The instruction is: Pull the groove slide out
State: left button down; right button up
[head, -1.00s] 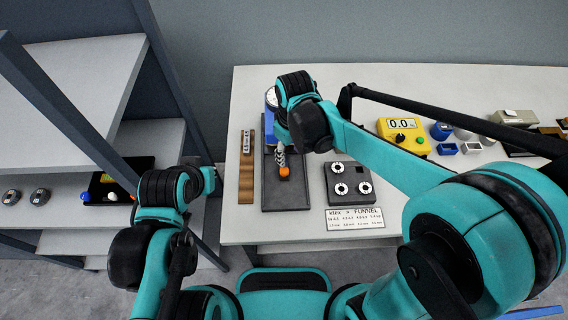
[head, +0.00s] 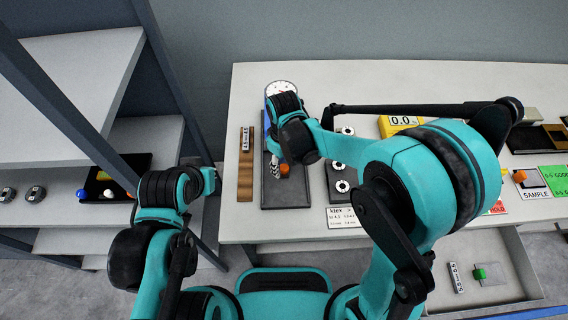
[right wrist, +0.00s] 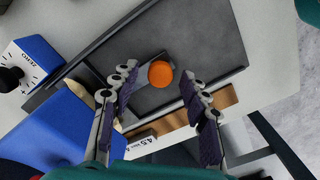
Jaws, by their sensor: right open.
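The groove slide shows as a dark bar with a round orange knob (right wrist: 160,74) near its end, in the right wrist view. The knob also shows in the head view (head: 285,169), on the dark grey plate (head: 285,198) at the left of the table. My right gripper (right wrist: 165,108) is open. Its two fingers point toward the plate, with the knob centred ahead between them and not clasped. In the head view my right gripper (head: 275,167) is just left of the knob, and my wrist hides the plate's far part. My left arm is folded at the left; its fingers do not show.
A wooden strip (head: 246,185) with a label lies left of the plate. A blue device with a white dial (head: 281,88) stands behind it. A dark block with white rings (head: 343,187) is at the right. An open drawer (head: 500,293) is at the lower right.

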grip_shut()
jog(key=s, duration=1.1)
jog(key=shift+s+d+p, duration=0.1)
jog(key=shift+d+p, duration=0.1)
jog(key=shift+p, duration=0.1)
jog(key=shift+s, duration=0.1)
jog(key=shift+c, duration=0.3)
grip_release()
jog(key=shift+o, duration=0.3)
jog(key=shift+s, duration=0.15)
